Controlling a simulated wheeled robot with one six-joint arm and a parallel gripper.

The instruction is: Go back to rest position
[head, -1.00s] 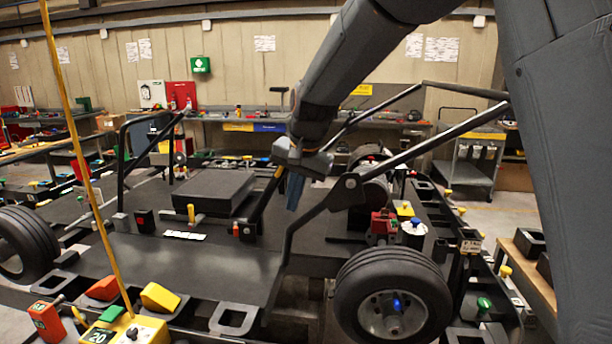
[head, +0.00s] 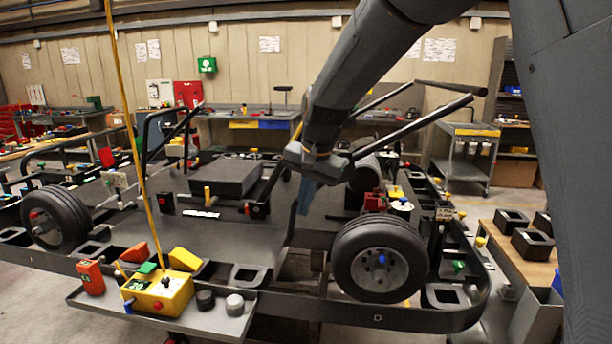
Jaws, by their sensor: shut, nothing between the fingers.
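My gripper (head: 306,194) hangs from my grey arm near the middle of the head view. Its bluish-grey fingers point down and are shut, with nothing seen between them. It shows in front of the kart frame (head: 240,238), left of the front wheel (head: 380,258). I cannot tell how far it is from the kart, but it does not clearly touch anything.
A grey tray (head: 232,325) with a yellow control box (head: 162,292) sticks out at the front left. A yellow pole or cable (head: 133,130) rises from it. A wooden bench (head: 525,262) with black bins stands at right. Floor shows at lower left.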

